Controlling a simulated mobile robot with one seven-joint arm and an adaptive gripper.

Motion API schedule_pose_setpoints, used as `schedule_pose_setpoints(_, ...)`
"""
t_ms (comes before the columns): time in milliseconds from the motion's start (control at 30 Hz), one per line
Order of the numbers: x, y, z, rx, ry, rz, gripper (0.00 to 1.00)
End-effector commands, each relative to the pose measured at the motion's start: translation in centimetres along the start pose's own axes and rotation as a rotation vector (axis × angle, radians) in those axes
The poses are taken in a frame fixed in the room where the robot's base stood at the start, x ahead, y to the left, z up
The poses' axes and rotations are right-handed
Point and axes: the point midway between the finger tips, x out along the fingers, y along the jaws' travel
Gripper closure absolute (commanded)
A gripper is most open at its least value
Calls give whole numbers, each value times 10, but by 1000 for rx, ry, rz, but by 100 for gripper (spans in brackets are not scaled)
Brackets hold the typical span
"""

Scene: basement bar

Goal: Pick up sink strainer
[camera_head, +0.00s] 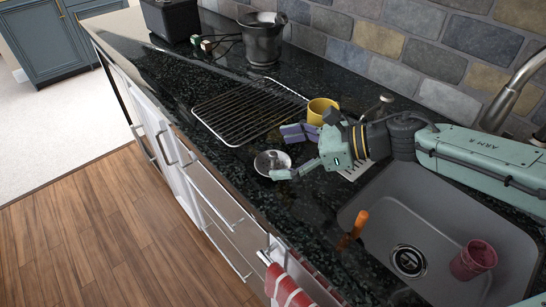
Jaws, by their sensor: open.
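A small round silvery dish-like piece with a raised centre, which looks like the sink strainer (270,160), lies on the dark counter, left of the sink. My gripper (284,152) is open and points left, with its fingertips close to the strainer's right side. The near finger's tip overlaps the strainer's lower edge in the picture; I cannot tell if they touch. A purple piece by the far finger may be part of it or a separate thing. Nothing shows held between the fingers.
A yellow mug (322,106) stands just behind my gripper. A black wire rack (247,112) lies further back. The grey sink (450,226) at right holds a reddish cup (472,260) and a round drain (408,261). An orange-handled tool (354,228) is at its left edge.

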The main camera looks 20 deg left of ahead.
Motion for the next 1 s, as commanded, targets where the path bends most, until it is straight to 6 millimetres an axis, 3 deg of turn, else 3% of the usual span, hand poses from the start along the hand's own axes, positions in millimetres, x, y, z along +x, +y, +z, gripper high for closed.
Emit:
schedule_pose_setpoints(133,13,0,1,1,1,1,10)
schedule_pose_setpoints(367,14,0,0,1,1,-1,10)
schedule_pose_setpoints(1000,14,0,0,1,0,-1,53)
